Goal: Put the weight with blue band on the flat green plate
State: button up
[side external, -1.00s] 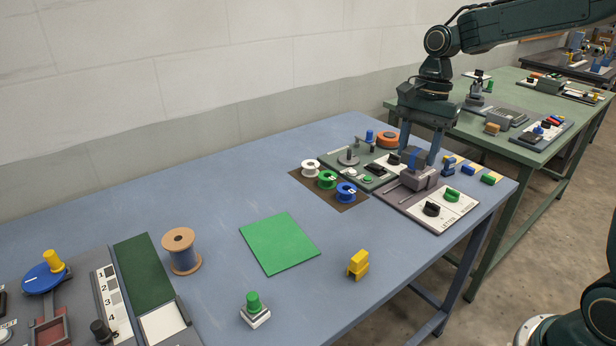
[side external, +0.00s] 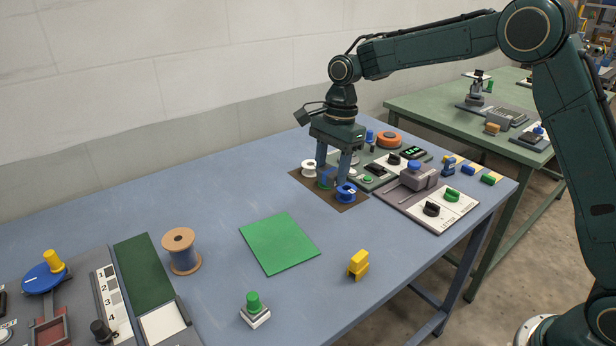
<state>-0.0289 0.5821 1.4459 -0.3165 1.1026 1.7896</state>
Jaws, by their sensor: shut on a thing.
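The flat green plate (side external: 280,243) lies bare on the blue table, in front of and to the left of my gripper.
White (side external: 309,167) and blue (side external: 346,192) spools sit close to my fingers; a green one is mostly hidden. A grey device with a blue top (side external: 414,169) stands right. A yellow block (side external: 358,264), a green button (side external: 254,308) and a wooden spool (side external: 181,250) surround the plate.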

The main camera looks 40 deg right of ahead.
jog(key=m, duration=0.1)
send_over(277, 241)
notch_tip(277, 241, down, 5)
jog(key=shift+w+d+f, duration=0.1)
jog(key=shift+d+f, duration=0.05)
jog(key=shift+f, duration=1.95)
jog(key=shift+d+f, duration=0.1)
jog(key=shift+f, duration=2)
jog(key=shift+f, duration=0.15)
jog(key=o, duration=1.3)
notch_tip(277, 241, up, 12)
jog(key=d, duration=0.2)
jog(key=shift+a, duration=0.1)
